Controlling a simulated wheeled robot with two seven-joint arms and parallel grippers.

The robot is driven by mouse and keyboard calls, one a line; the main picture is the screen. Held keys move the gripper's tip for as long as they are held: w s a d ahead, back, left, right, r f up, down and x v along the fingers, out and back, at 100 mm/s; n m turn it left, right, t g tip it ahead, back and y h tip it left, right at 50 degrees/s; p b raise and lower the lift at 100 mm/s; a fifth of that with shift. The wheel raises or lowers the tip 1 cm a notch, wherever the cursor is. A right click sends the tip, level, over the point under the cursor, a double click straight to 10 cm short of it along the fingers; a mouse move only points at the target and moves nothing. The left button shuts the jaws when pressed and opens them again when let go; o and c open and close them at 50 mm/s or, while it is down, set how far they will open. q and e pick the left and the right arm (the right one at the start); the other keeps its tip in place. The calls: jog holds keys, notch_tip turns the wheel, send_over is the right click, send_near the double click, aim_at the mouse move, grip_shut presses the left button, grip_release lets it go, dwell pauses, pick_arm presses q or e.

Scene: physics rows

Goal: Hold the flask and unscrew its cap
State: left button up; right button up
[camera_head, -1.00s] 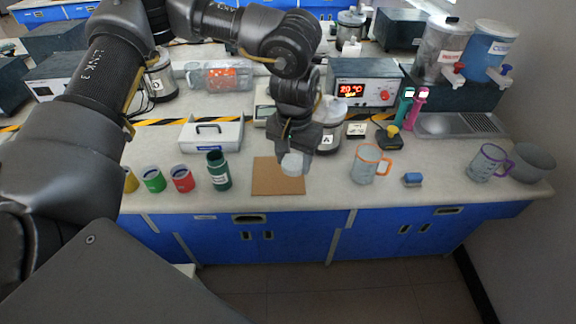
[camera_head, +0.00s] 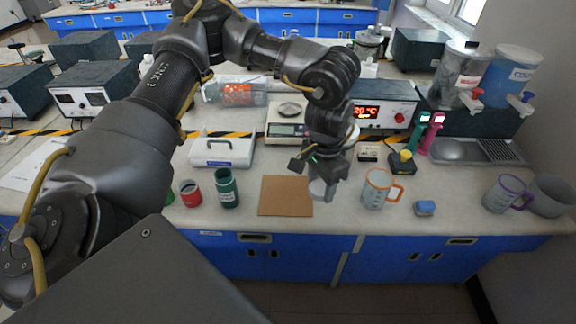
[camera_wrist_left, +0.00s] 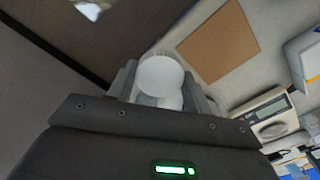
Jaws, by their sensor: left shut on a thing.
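My left gripper (camera_head: 324,192) is shut on a white round thing (camera_head: 317,187), low over the bench, just right of the brown mat (camera_head: 286,196). In the left wrist view the white thing (camera_wrist_left: 160,77) sits between the fingers (camera_wrist_left: 162,88), with a flat round face and a paler part below it. I cannot tell whether it is a cap or a small vessel, or whether it touches the bench. A dark green labelled flask-like container (camera_head: 228,190) stands upright left of the mat, apart from the gripper; its top is unclear. My right gripper is out of view.
A red cup (camera_head: 190,194) stands left of the green container. An orange-handled mug (camera_head: 377,190) stands close right of my gripper, with a blue block (camera_head: 425,208) beyond. A scale (camera_head: 288,128) and a white case (camera_head: 222,151) stand behind. The mat is bare.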

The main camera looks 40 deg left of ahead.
pick_arm(q)
jog(key=s+a+f+m+p, duration=0.35)
jog(key=s+a+m, duration=0.3)
jog(key=m, duration=0.65)
jog(key=m+b, duration=0.2)
send_over(286, 194)
notch_tip(286, 194, down, 10)
jog(key=shift+s+d+f, duration=0.1)
jog(key=shift+d+f, duration=0.05)
jog(key=shift+f, duration=0.1)
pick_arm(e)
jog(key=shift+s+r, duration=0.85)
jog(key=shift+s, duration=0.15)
pick_arm(q)
jog(key=shift+f, duration=0.3)
notch_tip(286, 194, down, 2)
jog(key=shift+f+b, duration=0.15)
jog(key=shift+b, duration=0.2)
jog(key=shift+f, duration=0.35)
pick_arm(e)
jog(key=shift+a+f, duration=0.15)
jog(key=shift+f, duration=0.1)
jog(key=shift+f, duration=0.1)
